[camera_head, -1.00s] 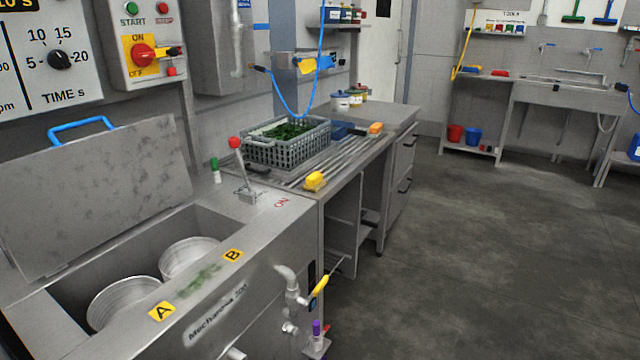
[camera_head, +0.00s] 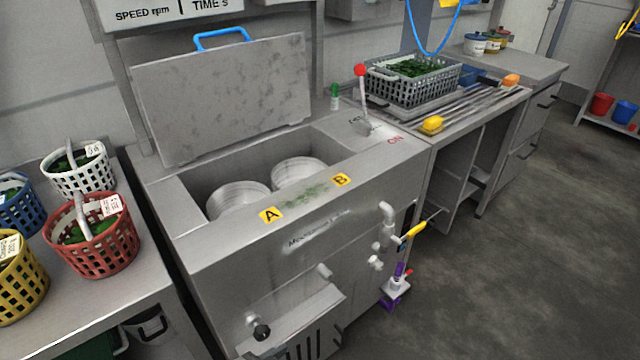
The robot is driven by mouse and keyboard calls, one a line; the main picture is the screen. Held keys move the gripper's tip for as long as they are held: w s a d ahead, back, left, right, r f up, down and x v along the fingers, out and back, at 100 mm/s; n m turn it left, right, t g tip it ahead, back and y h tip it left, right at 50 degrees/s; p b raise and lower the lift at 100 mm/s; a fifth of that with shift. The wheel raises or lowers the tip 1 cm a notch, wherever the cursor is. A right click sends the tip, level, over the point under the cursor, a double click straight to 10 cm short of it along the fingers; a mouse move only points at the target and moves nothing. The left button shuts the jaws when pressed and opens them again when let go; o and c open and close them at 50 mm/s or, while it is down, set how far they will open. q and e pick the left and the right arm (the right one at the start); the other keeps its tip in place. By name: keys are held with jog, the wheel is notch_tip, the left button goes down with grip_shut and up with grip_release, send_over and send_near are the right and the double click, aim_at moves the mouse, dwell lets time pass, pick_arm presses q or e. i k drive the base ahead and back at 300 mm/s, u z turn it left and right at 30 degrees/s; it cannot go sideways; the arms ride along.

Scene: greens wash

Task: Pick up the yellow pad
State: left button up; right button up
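A small yellow pad (camera_head: 432,124) lies at the front left corner of the ribbed steel drainboard (camera_head: 490,110), just right of the washing machine. An orange block (camera_head: 511,80) lies farther right on the same board. Neither of my grippers shows in the head view, so nothing is seen touching the pad.
The grey crate (camera_head: 400,92) of greens stands behind the pad. The washer (camera_head: 300,225) has its lid (camera_head: 225,98) raised over two drums. A lever with a red knob (camera_head: 360,70) stands left of the pad. Baskets, one red (camera_head: 95,240), fill the left counter.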

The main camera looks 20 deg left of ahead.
aim_at(432, 126)
jog(key=z, duration=1.15)
jog(key=i, duration=2.15)
jog(key=u, duration=3)
